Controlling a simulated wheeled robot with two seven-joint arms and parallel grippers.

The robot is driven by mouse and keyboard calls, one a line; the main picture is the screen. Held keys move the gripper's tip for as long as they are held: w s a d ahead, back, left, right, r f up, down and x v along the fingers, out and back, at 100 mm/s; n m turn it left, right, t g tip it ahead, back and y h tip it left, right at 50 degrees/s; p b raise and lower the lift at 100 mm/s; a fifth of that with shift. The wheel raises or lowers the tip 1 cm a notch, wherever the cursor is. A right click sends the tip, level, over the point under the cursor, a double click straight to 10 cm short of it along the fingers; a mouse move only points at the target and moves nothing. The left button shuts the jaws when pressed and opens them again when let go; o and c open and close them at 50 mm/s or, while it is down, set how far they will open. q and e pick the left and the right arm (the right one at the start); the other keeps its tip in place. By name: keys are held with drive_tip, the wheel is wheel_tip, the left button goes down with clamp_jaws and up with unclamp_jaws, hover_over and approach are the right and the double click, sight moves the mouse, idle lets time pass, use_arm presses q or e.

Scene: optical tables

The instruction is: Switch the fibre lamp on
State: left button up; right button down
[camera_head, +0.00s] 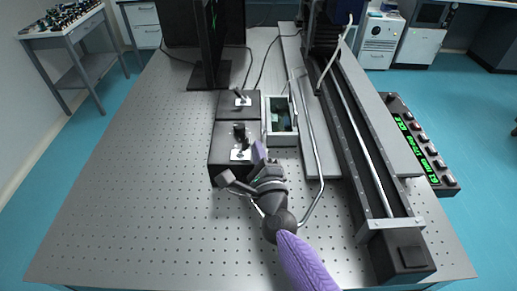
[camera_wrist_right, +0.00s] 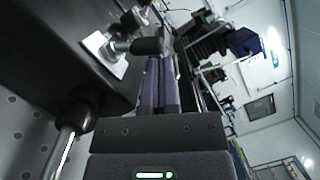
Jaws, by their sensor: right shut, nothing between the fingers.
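Two dark boxes stand one behind the other on the table, each with a switch on a bright metal plate on top. The front box (camera_head: 224,137) has a black-tipped lever switch (camera_head: 239,138); the rear box (camera_head: 229,109) has a similar switch (camera_head: 241,97). I cannot tell which box is the fibre lamp. My right gripper (camera_head: 259,151) is shut and empty, its purple fingers just right of the front switch. In the right wrist view, a black-knobbed lever (camera_wrist_right: 146,46) on its metal plate (camera_wrist_right: 103,55) lies close beyond the fingertips (camera_wrist_right: 160,62); contact is unclear. My left gripper is out of view.
An open pale tray (camera_head: 281,137) stands right of the boxes. A thin bent metal tube (camera_head: 311,135) runs close beside my right arm. A long rail (camera_head: 371,165) lies further right, a monitor (camera_head: 208,45) behind. The perforated table (camera_head: 140,190) is clear at left.

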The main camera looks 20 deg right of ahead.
drive_tip(key=shift+r+n+p, duration=0.25)
drive_tip(key=shift+n+p, duration=0.25)
